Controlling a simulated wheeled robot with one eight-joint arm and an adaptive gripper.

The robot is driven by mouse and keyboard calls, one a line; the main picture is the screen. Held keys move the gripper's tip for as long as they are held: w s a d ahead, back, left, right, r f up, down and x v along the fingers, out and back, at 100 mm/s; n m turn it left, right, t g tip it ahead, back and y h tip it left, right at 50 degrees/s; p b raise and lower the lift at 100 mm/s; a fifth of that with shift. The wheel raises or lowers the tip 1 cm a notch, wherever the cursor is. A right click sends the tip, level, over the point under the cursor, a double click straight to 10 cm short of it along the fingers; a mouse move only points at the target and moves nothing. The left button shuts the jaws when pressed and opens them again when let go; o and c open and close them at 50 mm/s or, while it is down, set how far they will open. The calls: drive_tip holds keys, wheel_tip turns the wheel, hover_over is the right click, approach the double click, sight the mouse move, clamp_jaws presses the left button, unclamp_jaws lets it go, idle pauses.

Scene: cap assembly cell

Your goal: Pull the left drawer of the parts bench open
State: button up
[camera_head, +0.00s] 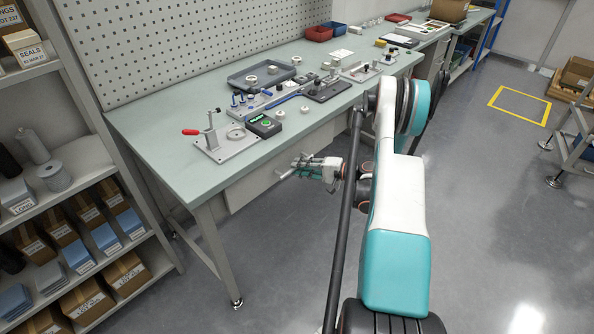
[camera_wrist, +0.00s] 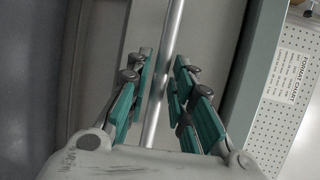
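The parts bench (camera_head: 172,158) has a pale green top and runs along the pegboard wall. The left drawer's pale grey front (camera_head: 250,188) is under the near part of the top and looks closed. My gripper (camera_head: 290,170) is at the right part of this front. In the wrist view the silver bar handle (camera_wrist: 174,25) passes between the teal-padded fingers of my gripper (camera_wrist: 164,75). The fingers are open, with gaps beside the bar. The drawer front (camera_wrist: 213,40) is behind the bar. In the head view the handle is too small to tell from the gripper.
A shelf with boxes (camera_head: 75,235) is at the left.

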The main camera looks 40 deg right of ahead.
drive_tip(key=shift+x, duration=0.8)
drive_tip(key=shift+c, duration=0.2)
clamp_jaws()
drive_tip(key=shift+s, duration=0.1)
